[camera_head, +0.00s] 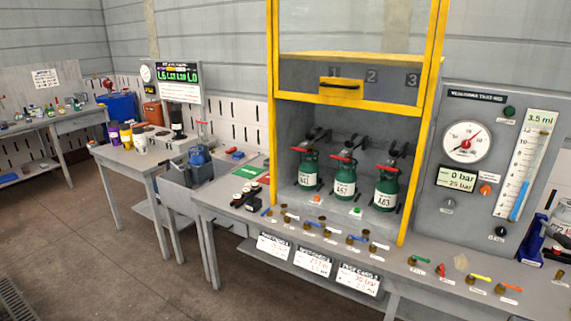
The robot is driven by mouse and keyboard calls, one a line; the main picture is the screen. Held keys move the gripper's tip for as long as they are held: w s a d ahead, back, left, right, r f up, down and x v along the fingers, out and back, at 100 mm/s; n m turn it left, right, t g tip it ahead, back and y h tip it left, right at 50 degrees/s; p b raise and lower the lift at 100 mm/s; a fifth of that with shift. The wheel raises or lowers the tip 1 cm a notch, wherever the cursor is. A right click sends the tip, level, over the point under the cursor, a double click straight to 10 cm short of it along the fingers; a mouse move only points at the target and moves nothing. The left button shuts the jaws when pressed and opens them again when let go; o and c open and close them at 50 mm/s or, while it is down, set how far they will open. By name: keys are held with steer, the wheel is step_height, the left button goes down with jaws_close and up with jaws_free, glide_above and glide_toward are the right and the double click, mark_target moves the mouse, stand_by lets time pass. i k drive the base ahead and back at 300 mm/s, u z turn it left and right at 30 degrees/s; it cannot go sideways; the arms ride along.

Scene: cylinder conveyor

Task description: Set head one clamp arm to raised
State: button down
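Three green cylinders stand in a yellow-framed cabinet (272,60). The leftmost cylinder (308,168), labelled A61, has a red handle on top. A dark clamp arm (319,135) shows behind and above it, at head one. It slants up to the right; whether it touches the cylinder is too small to tell. The middle cylinder (345,176) and right cylinder (385,188) have similar dark clamps (353,142) (399,150) above them. The numbers 1, 2 and 3 (412,80) are on the panel above. My gripper is not in view.
Small coloured-lever valves (420,260) line the bench's front edge. A gauge panel (450,235) stands right, a grey bin (178,196) and side table (118,157) left. The floor at front left is clear.

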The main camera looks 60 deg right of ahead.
mark_target(308, 144)
steer(key=u, duration=1)
steer(key=k, duration=1.15)
steer(key=z, duration=1.35)
steer(key=i, duration=0.6)
steer(key=u, duration=0.3)
